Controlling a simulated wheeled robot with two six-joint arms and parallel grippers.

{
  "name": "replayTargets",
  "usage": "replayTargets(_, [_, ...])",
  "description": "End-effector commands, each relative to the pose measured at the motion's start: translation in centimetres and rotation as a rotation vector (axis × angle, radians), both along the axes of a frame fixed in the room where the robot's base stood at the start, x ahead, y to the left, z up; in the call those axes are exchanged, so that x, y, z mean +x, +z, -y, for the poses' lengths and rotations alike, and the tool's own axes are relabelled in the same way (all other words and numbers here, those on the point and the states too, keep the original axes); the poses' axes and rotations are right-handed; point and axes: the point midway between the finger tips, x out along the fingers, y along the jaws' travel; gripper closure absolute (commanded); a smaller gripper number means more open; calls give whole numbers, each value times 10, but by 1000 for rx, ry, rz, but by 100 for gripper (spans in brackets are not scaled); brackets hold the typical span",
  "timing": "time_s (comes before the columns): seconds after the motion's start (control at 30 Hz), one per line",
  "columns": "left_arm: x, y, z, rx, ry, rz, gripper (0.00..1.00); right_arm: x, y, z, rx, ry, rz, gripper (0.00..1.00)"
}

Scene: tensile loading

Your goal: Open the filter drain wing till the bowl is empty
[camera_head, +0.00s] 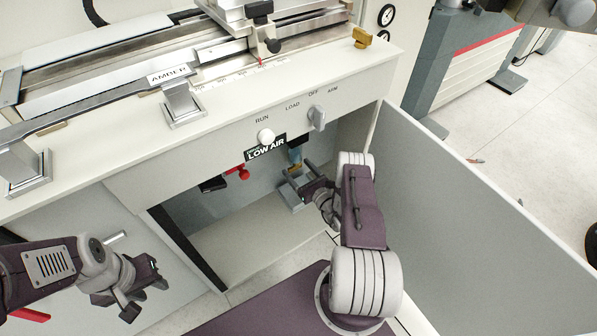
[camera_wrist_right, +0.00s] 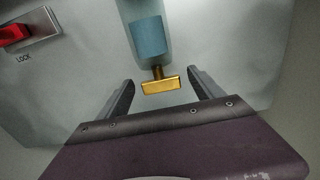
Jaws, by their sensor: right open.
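The filter bowl (camera_wrist_right: 147,38) is a clear cup with blue liquid in it. Under it sits the brass drain wing (camera_wrist_right: 160,86), lying crosswise on a short stem. In the head view the bowl (camera_head: 295,155) hangs inside the open cabinet, with the wing (camera_head: 293,169) just below. My right gripper (camera_wrist_right: 160,86) is open, with one finger on each side of the wing and a gap to both; it also shows in the head view (camera_head: 292,185). My left gripper (camera_head: 142,296) is outside the cabinet at lower left, empty, with its fingers apart.
A red lock handle (camera_wrist_right: 15,34) sits left of the bowl, also in the head view (camera_head: 243,172). The white knob (camera_head: 266,136) and grey selector (camera_head: 316,118) are on the panel above the "LOW AIR" sign (camera_head: 266,147). The open cabinet door (camera_head: 470,215) stands right of my right arm.

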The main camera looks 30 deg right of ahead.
Motion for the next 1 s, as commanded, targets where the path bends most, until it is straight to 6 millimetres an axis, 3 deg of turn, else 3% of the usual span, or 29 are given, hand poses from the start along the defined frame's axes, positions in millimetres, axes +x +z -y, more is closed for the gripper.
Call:
replayTargets(0.1, [0, 0, 0, 0, 0, 0, 64, 0, 0, 0, 0, 0, 0, 24])
replayTargets(0.13, [0, 0, 0, 0, 0, 0, 64, 0, 0, 0, 0, 0, 0, 29])
replayTargets(0.33, [0, 0, 0, 0, 0, 0, 64, -1, 0, 0, 0, 1, 0, 85])
replayTargets(0.67, [0, -9, 0, 0, 0, 0, 64, 0, -2, 3, -2, 57, 1, 86])
replayTargets(1.0, [0, -48, 0, 0, 0, 0, 64, 1, -7, 9, -7, 297, 1, 86])
